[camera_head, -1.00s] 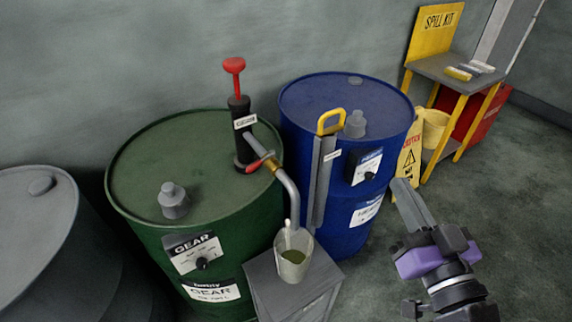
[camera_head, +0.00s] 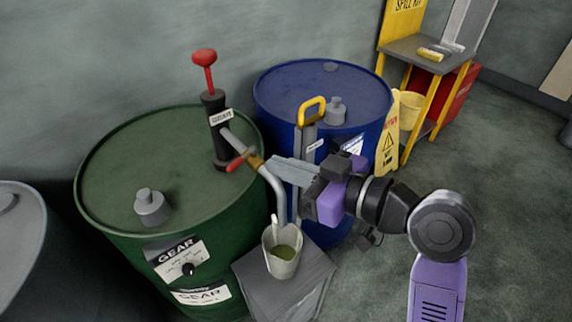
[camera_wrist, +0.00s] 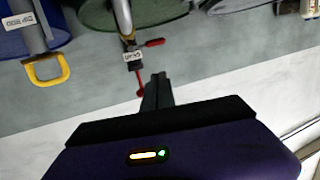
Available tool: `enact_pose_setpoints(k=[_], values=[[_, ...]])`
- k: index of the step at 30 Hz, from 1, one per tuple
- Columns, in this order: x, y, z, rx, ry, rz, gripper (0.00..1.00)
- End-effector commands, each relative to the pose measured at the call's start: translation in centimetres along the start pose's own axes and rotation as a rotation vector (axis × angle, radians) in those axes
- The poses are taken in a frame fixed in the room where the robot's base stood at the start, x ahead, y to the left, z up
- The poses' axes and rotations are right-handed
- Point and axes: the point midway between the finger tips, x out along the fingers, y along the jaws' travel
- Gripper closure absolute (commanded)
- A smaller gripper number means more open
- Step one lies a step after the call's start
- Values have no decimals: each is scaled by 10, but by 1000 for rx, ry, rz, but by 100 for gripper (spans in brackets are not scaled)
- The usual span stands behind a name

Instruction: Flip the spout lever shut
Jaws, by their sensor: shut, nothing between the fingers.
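The spout lever (camera_head: 238,162) is a short red handle at the brass joint of the metal spout (camera_head: 271,183). The spout runs from the black pump (camera_head: 214,130) with a red knob, on the green drum (camera_head: 105,165). In the wrist view the lever (camera_wrist: 155,42) shows as a red bar beside the spout. My gripper (camera_head: 274,168) is shut and empty, its fingertips close to the spout, just right of the brass joint. I cannot tell whether they touch it. The fingers (camera_wrist: 158,80) also show in the wrist view. A jug (camera_head: 283,252) with greenish oil stands below the spout's end.
The jug is on a grey stand (camera_head: 262,290). A yellow caution sign (camera_head: 388,140) and a spill-kit table (camera_head: 425,52) are at the right.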

Motion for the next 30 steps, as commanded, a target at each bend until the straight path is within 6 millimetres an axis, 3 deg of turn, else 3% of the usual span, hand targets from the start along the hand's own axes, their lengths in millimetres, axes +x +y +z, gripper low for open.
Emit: enact_pose_setpoints(k=[10,12,19,30], values=[[69,-1,-2,0,-1,-2,100],[76,-1,10,4,-3,-2,100],[91,0,25,1,0,0,100],[93,0,28,1,1,1,100]])
